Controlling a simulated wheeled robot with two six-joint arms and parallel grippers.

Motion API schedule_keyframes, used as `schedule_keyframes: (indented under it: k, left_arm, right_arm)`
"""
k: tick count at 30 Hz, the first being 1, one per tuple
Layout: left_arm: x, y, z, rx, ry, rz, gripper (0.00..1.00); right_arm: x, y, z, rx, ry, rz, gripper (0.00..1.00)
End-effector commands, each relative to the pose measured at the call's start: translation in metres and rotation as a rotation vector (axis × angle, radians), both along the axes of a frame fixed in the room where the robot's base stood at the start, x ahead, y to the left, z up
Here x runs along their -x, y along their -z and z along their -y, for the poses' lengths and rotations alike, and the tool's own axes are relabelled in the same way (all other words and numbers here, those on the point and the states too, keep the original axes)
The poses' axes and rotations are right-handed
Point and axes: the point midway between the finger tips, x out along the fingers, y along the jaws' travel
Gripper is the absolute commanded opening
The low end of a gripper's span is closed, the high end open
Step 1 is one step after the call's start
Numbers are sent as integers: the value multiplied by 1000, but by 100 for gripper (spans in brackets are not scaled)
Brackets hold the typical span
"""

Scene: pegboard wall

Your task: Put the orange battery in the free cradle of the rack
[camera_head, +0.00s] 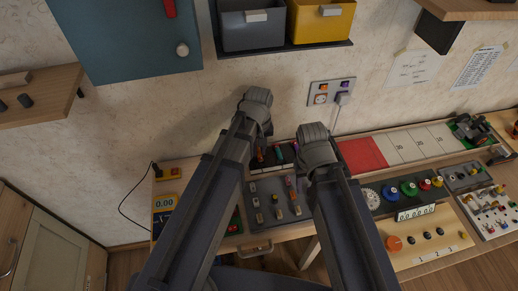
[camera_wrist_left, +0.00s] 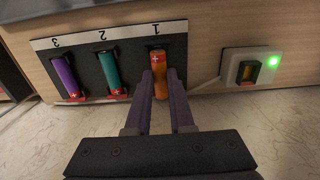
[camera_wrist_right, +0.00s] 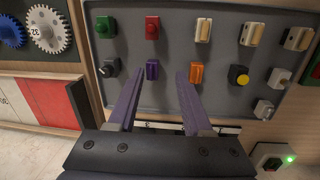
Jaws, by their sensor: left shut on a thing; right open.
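The orange battery (camera_wrist_left: 158,60) is between the fingers of my left gripper (camera_wrist_left: 160,78), which is shut on it. It lines up over cradle 1 of the dark rack (camera_wrist_left: 82,62), and its lower end reaches past the rack's edge; I cannot tell whether it touches the cradle. Its plus mark is at the upper end in the left wrist view. A teal battery (camera_wrist_left: 108,70) lies in cradle 2 and a purple battery (camera_wrist_left: 66,76) in cradle 3, their plus marks at the lower ends. My right gripper (camera_wrist_right: 155,88) is open and empty above the switch panel.
The grey switch panel (camera_wrist_right: 178,95) with several knobs and buttons lies beside the rack. A small box with a green light (camera_wrist_left: 250,68) is next to cradle 1. Grey (camera_head: 250,35) and yellow (camera_head: 318,25) bins hang on the wall above. A socket plate (camera_head: 331,92) is behind.

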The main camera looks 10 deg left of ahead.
Motion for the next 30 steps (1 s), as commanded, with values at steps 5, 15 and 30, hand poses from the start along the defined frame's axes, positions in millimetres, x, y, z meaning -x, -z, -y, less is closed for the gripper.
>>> schedule_keyframes:
  k: [5,15,30]
  left_arm:
    - [0,5,0,0,0,0,0]
    - [0,13,0,0,0,0,0]
    - [0,17,0,0,0,0,50]
  right_arm:
    - [0,5,0,0,0,0,50]
    - [0,13,0,0,0,0,50]
    - [0,17,0,0,0,0,50]
